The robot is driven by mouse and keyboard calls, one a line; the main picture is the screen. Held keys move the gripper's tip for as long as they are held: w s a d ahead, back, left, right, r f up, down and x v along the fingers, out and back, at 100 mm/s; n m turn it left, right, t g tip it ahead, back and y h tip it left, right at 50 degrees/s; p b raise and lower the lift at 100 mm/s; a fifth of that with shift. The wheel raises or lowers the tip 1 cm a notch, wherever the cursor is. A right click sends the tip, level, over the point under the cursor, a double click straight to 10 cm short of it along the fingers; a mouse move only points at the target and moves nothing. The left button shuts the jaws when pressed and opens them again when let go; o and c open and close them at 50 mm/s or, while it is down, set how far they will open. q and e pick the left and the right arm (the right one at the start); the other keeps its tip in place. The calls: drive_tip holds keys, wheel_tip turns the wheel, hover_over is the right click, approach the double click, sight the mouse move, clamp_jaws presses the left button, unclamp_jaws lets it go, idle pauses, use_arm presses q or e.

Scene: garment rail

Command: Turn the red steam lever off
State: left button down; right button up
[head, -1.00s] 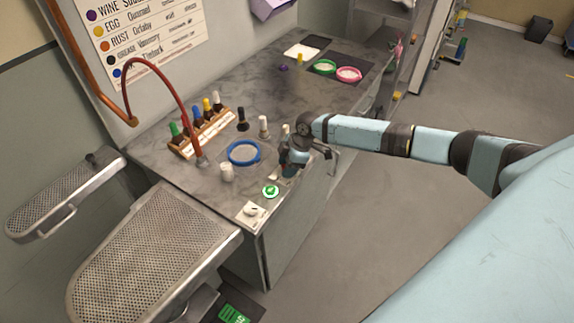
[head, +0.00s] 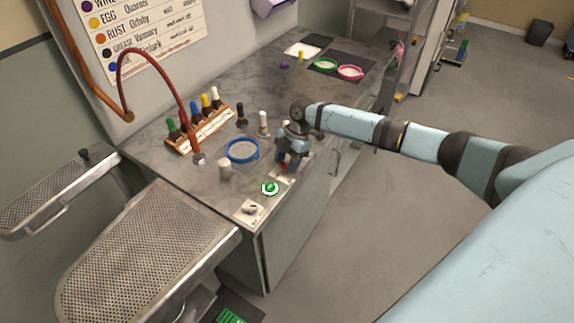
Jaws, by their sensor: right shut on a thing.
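My right gripper (head: 284,164) is over the front right part of the grey counter. It points down and is shut on the red steam lever (head: 284,166). Only a small red bit of the lever shows at the fingertips; the rest is hidden by the gripper. A pale plate (head: 280,176) shows under the lever on the counter top. My left gripper is not in view.
A green round button (head: 270,188) and a white plate with a knob (head: 249,210) sit in front. Perforated boards (head: 140,250) fill the lower left.

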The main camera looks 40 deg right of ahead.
drive_tip(key=shift+w+n+g+b, duration=0.1)
drive_tip(key=shift+n+g+b, duration=0.45)
drive_tip(key=shift+n, duration=0.75)
drive_tip(key=o, duration=0.9)
drive_tip(key=b+v, duration=0.1)
drive_tip(key=v, duration=1.3)
drive_tip(key=shift+a, duration=0.2)
